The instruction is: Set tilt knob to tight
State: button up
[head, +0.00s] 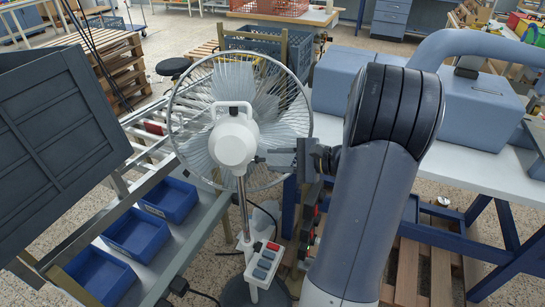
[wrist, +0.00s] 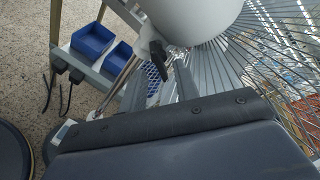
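The fan's white motor housing (head: 232,143) sits at the centre of the head view, in front of its wire cage. The housing also fills the top of the wrist view (wrist: 190,18). The tilt knob (wrist: 155,60) is a black lever-like part just below the housing in the wrist view; I cannot make it out in the head view. My gripper (head: 264,157) reaches in from the right, beside the housing. In the wrist view its two grey fingers (wrist: 160,87) stand apart, with the knob showing between or just beyond them. I cannot tell whether they touch it.
The wire cage (head: 289,100) is close to my gripper. A control box (head: 264,264) with a red switch is on the fan's pole. Blue bins (head: 137,234) stand on a rack at left. A white-topped table (head: 480,150) is at right.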

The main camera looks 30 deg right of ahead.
jog(key=shift+x, duration=0.85)
jog(key=shift+c, duration=0.2)
grip_shut()
